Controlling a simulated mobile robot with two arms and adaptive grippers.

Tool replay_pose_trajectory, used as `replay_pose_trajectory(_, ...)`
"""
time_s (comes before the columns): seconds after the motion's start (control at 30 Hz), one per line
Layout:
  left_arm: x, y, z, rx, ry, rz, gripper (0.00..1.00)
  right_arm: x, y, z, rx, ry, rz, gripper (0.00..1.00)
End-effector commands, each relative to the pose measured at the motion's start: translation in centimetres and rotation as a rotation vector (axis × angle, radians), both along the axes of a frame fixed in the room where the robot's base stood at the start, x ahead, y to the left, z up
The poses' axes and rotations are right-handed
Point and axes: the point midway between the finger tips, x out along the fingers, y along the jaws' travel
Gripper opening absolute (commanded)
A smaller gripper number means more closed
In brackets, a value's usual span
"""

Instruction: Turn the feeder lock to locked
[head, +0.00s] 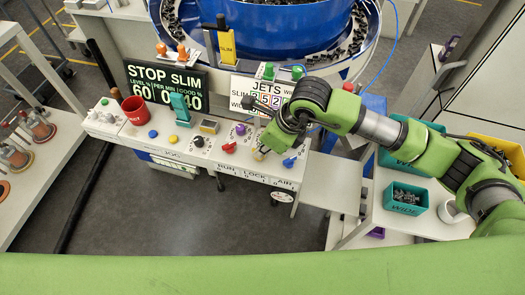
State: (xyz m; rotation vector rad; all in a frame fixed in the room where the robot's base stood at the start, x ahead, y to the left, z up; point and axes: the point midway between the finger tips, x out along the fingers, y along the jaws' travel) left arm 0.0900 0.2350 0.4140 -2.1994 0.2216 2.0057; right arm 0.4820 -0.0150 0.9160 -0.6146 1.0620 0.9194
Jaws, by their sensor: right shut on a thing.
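The feeder lock (259,156) is a small pale knob or key on the sloped white control panel, just above the printed word LOCK. My right gripper (264,149) comes down over it from the upper right and is shut on it. The gripper's fingers hide most of the lock, so I cannot tell which way it points. My left gripper is not in view.
Beside the lock are a blue switch (290,162), a purple knob (240,130) and a black knob (198,141). A red cup (135,110) stands at the panel's left. A blue bowl feeder (285,30) stands behind. A teal bin (405,197) is at right.

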Motion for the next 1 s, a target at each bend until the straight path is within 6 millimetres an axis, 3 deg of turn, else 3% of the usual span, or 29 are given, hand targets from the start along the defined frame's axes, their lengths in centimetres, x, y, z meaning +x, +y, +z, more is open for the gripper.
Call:
replay_pose_trajectory(0.1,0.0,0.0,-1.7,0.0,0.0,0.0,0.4,-0.1,0.2,-0.4,0.002,-0.004,-0.107,0.0)
replay_pose_trajectory(0.5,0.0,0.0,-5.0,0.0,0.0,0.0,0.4,-0.3,0.4,-0.2,0.003,-0.002,-0.429,0.0)
replay_pose_trajectory(1.0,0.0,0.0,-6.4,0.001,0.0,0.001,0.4,-0.4,0.4,0.0,0.001,0.001,-0.59,0.0)
